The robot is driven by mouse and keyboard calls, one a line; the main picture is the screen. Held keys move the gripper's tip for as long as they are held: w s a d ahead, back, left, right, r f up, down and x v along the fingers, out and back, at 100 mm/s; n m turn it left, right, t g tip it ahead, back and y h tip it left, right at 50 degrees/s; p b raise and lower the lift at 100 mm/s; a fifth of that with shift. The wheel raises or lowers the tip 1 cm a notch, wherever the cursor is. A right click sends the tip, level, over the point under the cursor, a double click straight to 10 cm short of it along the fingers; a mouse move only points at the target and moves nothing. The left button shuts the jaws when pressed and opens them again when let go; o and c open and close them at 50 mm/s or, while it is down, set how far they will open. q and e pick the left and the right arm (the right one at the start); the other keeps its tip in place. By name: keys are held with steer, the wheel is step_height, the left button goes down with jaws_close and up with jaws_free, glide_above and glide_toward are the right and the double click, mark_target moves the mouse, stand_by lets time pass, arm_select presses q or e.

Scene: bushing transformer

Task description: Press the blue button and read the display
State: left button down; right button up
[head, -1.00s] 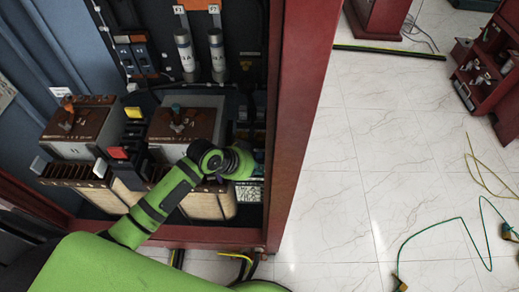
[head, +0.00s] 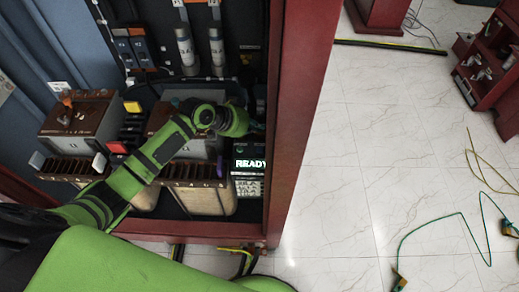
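A small display (head: 250,163) at the lower right inside the cabinet shows the green word "READY". A pale panel of small markings (head: 249,186) sits just below it. My green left arm crosses the cabinet from the left, and its wrist end with the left gripper (head: 257,127) is above the display, close to the right inner wall. The fingers are small and dark there, so I cannot tell whether they are open or shut. I cannot make out a blue button; the arm may hide it. My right gripper is not in view.
The red cabinet frame (head: 297,120) stands right of the arm. Inside are a brown-topped transformer (head: 75,116), a yellow block (head: 132,107), a red block (head: 118,147) and two grey cylinders. Cables lie on the pale tiled floor (head: 345,215) at right.

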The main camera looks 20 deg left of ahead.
mark_target(257, 149)
arm_select(q)
step_height(257, 149, down, 7)
steer(key=b, duration=0.6)
steer(key=shift+f, duration=0.45)
stand_by(0.7)
steer(key=shift+f+b, duration=0.4)
steer(key=shift+f+b, duration=0.3)
steer(key=shift+f, duration=0.15)
stand_by(0.5)
stand_by(0.3)
steer(key=shift+r+p, duration=0.8)
steer(key=shift+r, duration=0.05)
